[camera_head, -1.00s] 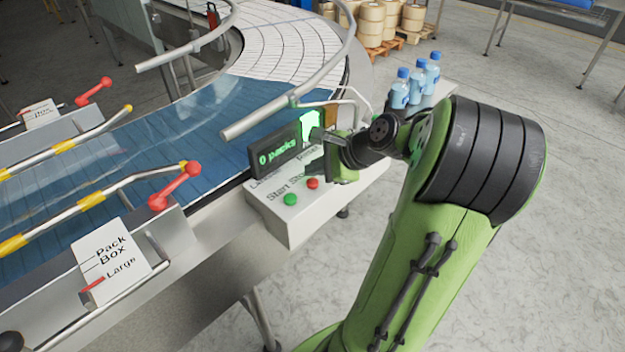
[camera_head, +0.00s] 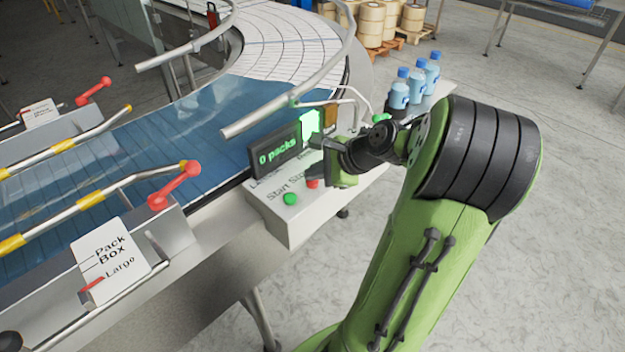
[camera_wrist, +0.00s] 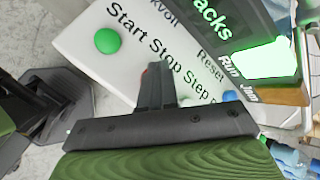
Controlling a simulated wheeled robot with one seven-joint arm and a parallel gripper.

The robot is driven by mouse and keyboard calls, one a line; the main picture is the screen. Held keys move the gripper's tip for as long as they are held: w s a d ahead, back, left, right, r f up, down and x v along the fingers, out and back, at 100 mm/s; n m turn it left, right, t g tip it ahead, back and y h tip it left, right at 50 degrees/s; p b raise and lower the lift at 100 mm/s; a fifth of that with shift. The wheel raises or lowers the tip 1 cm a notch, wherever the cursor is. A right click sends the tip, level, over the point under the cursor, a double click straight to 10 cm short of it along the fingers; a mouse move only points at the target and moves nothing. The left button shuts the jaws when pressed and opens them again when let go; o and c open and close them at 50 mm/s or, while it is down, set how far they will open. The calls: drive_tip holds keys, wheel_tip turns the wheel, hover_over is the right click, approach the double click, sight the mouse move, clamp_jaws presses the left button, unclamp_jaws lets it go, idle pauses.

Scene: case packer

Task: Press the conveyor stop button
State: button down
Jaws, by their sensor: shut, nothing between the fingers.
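The red stop button (camera_head: 313,184) is on the sloped front of the control box (camera_head: 290,222), right of the green start button (camera_head: 290,199). My gripper (camera_head: 327,168) is shut and empty, close by the red button at its right, covering part of it. In the wrist view my closed fingers (camera_wrist: 154,82) point at the panel by the word "Stop". Only a red sliver of the stop button (camera_wrist: 145,72) shows beside the fingertips; I cannot tell whether they touch it. The start button shows in the wrist view (camera_wrist: 107,41).
A display (camera_head: 275,156) reading "0 packs" stands behind the buttons, with a lit green panel (camera_head: 311,124) beside it. A blue button (camera_wrist: 230,97) is right of my fingers. The blue conveyor (camera_head: 150,150) lies left; several bottles (camera_head: 399,95) stand behind my arm.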

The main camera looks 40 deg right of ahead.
sight(316, 182)
drive_tip(key=shift+f, duration=0.3)
idle(0.4)
drive_tip(key=shift+r+p, duration=1)
drive_tip(key=shift+p, duration=0.15)
wheel_tip(316, 182, up, 5)
drive_tip(key=p, duration=0.6)
drive_tip(key=shift+r, duration=0.15)
drive_tip(key=shift+d, duration=0.1)
idle(0.4)
